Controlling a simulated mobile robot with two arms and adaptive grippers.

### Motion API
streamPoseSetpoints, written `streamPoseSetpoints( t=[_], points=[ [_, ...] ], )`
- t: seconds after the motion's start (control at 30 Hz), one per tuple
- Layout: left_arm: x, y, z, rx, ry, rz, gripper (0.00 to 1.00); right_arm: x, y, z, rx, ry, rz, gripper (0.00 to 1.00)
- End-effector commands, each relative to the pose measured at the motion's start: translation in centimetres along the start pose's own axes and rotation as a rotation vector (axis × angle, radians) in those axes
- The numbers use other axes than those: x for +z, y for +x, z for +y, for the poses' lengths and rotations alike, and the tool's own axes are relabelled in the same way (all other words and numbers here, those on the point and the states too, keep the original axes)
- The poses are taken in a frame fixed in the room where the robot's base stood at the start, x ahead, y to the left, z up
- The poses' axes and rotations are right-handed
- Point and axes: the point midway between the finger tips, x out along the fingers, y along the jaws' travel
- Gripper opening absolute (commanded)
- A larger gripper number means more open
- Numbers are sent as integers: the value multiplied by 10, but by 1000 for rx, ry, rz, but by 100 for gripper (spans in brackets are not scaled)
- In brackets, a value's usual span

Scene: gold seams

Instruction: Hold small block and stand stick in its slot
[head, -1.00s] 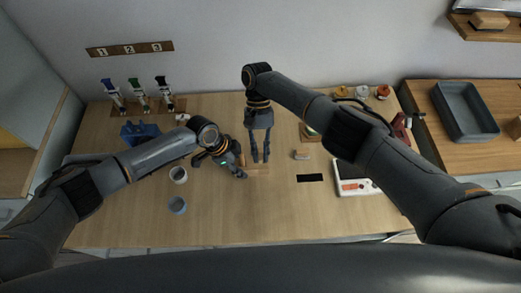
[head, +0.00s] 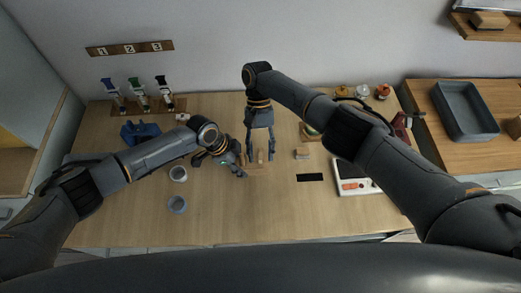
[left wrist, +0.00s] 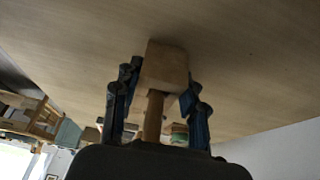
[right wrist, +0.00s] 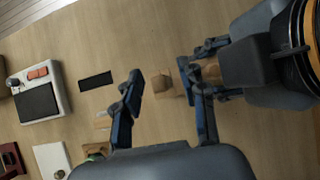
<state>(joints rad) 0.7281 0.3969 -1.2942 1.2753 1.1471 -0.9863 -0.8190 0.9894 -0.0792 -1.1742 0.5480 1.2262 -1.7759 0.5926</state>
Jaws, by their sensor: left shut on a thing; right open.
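The small wooden block (head: 259,169) is on the table near its middle. My left gripper (head: 242,168) is shut on it from the left; the left wrist view shows the block (left wrist: 168,62) between its fingers. The slot itself is hidden.
A small wooden piece (head: 302,154) and a black rectangle (head: 310,178) lie to the right, before a white device (head: 354,187). A blue object (head: 140,132) and several dispensers are farther back. The front table is clear.

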Motion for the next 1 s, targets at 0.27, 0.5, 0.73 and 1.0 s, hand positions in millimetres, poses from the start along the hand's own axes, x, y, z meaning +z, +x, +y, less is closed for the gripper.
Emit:
streamPoseSetpoints(
  t=[0.27, 0.5, 0.73, 1.0],
  points=[
    [0, 0, 0, 0, 0, 1, 4, 0, -17, 0, 0, 0, 1, 41],
    [0, 0, 0, 0, 0, 1, 4, 0, -31, -1, 0, -1, 2, 41],
    [0, 0, 0, 0, 0, 1, 4, 0, -44, 0, -1, 1, 1, 41],
    [0, 0, 0, 0, 0, 0, 4, 0, -49, 0, 0, -1, 0, 41]
  ],
)
